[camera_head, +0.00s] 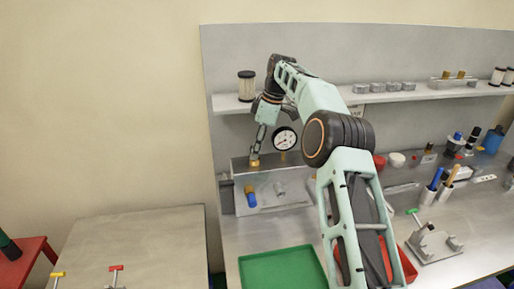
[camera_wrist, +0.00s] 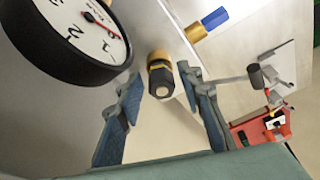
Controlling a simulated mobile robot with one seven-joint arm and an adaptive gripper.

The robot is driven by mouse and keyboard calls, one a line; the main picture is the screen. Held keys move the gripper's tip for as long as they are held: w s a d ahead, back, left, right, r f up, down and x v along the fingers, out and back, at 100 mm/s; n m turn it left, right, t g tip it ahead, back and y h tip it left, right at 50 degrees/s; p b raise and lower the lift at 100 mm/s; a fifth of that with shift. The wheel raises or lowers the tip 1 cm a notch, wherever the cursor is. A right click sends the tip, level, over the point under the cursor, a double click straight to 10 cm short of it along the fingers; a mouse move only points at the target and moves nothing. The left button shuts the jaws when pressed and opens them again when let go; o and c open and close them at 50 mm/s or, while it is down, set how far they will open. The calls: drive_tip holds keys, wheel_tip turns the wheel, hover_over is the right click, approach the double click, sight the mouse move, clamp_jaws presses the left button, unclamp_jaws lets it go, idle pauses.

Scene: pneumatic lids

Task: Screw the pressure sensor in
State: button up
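In the wrist view the pressure sensor (camera_wrist: 160,76) is a short black cylinder with a yellow band and a brass base. It stands between the tips of my gripper (camera_wrist: 161,76). Narrow gaps seem to show beside it, so the fingers look open around it. In the head view my gripper (camera_head: 260,137) points down just above the brass base (camera_head: 254,163), which sits on the metal block (camera_head: 236,167); the black body is not clear there. A round dial gauge (camera_head: 285,139) stands just right of my gripper; it is large in the wrist view (camera_wrist: 80,40).
A shelf (camera_head: 228,105) with filters and fittings runs above. A green tray (camera_head: 282,270) lies in front. Tools and a red bin (camera_head: 404,266) are at right.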

clamp_jaws()
drive_tip(key=shift+s+a+m+t+b, duration=0.1)
drive_tip(key=shift+m+t+b, duration=0.3)
drive_tip(key=shift+m+b, duration=1.2)
drive_tip(key=m+b, duration=0.1)
drive_tip(key=m, duration=0.2)
drive_tip(key=shift+s+t+h+b, duration=0.1)
drive_tip(key=shift+t+h+b, duration=0.2)
drive_tip(key=shift+t+h, duration=0.1)
drive_tip(key=shift+m, duration=0.9)
drive_tip(key=shift+s+a+m+h, duration=0.1)
drive_tip(key=shift+a+m+h, duration=0.15)
drive_tip(key=shift+m, duration=0.95)
drive_tip(key=m+t+h+p, duration=0.1)
drive_tip(key=m, duration=0.2)
drive_tip(key=shift+r, duration=0.1)
drive_tip(key=shift+m+h+p, duration=0.25)
drive_tip(key=shift+m+p, duration=0.2)
drive_tip(key=shift+m, duration=0.85)
